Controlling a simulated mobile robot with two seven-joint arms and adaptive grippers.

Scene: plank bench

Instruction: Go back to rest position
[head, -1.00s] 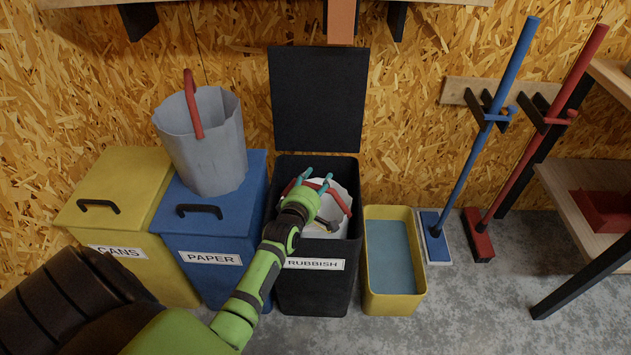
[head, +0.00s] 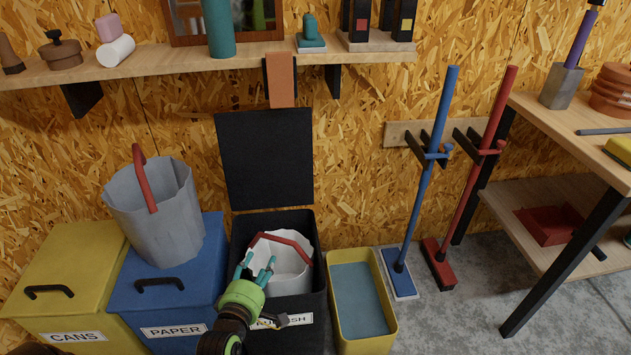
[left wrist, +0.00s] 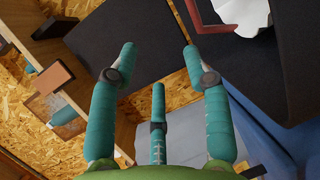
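My left gripper (head: 256,268) is at the front of the black rubbish bin (head: 312,240), low in the head view. Its teal fingers are spread and nothing is between them. In the left wrist view the fingers (left wrist: 158,75) stand apart, with the bin's dark lid behind. A white pail with a red handle (head: 294,270) stands inside the open bin, beyond the fingers. It shows partly at the top right of the left wrist view (left wrist: 243,14). My right gripper is not in view.
A grey pail (head: 160,215) stands on the blue paper bin (head: 208,250), beside the yellow cans bin (head: 85,265). A yellow tub (head: 385,330), blue broom (head: 420,190) and red broom (head: 480,180) stand to the right. A shelf (head: 230,54) runs above; a bench (head: 560,115) is at right.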

